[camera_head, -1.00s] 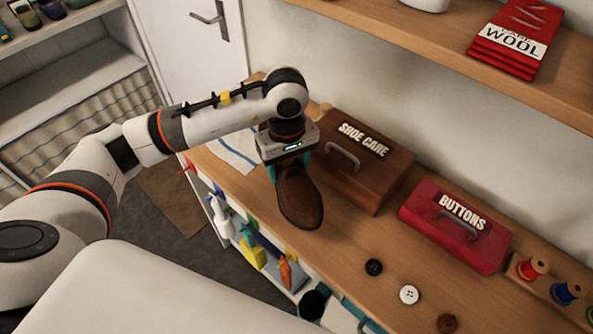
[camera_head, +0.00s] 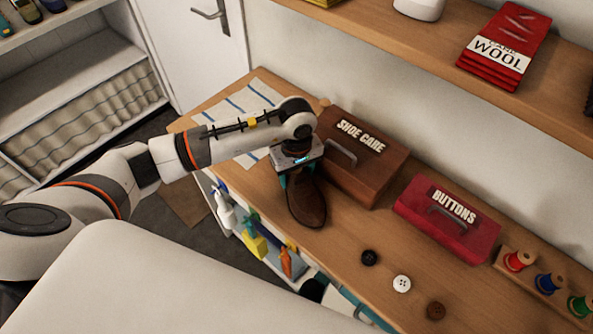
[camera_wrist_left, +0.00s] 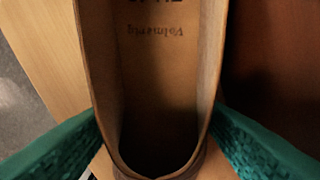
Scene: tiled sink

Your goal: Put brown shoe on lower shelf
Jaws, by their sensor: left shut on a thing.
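The brown shoe (camera_head: 310,207) is at the worktop in front of the SHOE CARE box, its toe towards the front edge. My left gripper (camera_head: 294,180) is shut on the shoe near its heel end. In the left wrist view, the green fingers press on both sides of the shoe's opening, and its tan insole (camera_wrist_left: 160,75) shows between them. I cannot tell whether the sole touches the worktop. Shelves under the worktop hold a spray bottle (camera_head: 225,210) and other cleaning things. My right gripper is out of view.
The brown SHOE CARE box (camera_head: 372,172) stands close behind the shoe. The red BUTTONS box (camera_head: 447,218), loose buttons (camera_head: 401,284) and thread spools (camera_head: 548,284) lie to the right. A striped cloth (camera_head: 222,118) lies at the left. A wall shelf (camera_head: 420,55) runs above.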

